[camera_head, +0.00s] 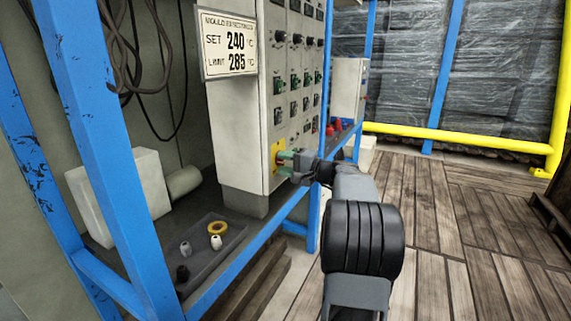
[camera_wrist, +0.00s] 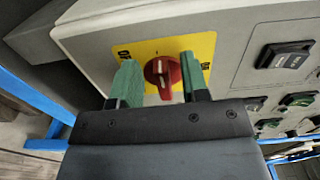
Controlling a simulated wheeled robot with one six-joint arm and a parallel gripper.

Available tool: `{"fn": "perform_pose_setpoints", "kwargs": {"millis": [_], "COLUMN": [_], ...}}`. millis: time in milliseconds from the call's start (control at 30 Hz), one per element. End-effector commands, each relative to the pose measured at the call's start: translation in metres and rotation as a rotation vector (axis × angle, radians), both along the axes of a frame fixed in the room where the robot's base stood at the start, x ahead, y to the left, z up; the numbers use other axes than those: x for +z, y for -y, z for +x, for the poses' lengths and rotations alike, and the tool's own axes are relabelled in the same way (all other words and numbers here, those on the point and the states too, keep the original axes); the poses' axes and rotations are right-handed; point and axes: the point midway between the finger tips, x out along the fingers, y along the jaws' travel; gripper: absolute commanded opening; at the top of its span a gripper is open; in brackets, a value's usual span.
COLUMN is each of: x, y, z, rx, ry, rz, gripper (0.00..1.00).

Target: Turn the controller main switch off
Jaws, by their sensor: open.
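The controller (camera_head: 238,125) is a pale grey cabinet standing on the blue-framed shelf. Its main switch (camera_wrist: 162,72) is a red rotary knob with a white line, on a yellow plate (camera_wrist: 201,46) low on the cabinet's front. My gripper (camera_wrist: 160,82) is open, with one green finger on each side of the red knob. The right finger looks close to the knob; I cannot tell whether either finger touches it. In the head view my gripper (camera_head: 282,164) is at the yellow plate and hides most of the knob. The plate's lettering is partly covered by the fingers.
Other dark and green switches (camera_head: 294,82) fill the cabinet front above. A blue post (camera_head: 322,120) stands just right of the cabinet. A grey tray (camera_head: 190,264) with small parts lies on the shelf. Wooden floor (camera_head: 450,220) is clear at the right, before a yellow rail (camera_head: 460,138).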

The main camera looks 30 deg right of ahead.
Motion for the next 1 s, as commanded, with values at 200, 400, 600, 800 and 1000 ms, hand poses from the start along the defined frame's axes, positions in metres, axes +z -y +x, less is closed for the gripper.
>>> {"fn": "perform_pose_setpoints", "kwargs": {"millis": [200, 400, 600, 800, 1000], "x": [0.001, 0.003, 0.003, 0.002, 0.001], "y": [0.004, 0.022, 0.041, 0.056, 0.064], "z": [-0.007, -0.038, -0.075, -0.103, -0.118], "rx": [-0.002, -0.006, -0.005, -0.005, -0.002], "ry": [-0.001, 0.000, -0.001, 0.000, -0.001], "rz": [0.000, 0.001, 0.002, 0.001, 0.000], "gripper": [0.41, 0.41, 0.41, 0.41, 0.41]}}
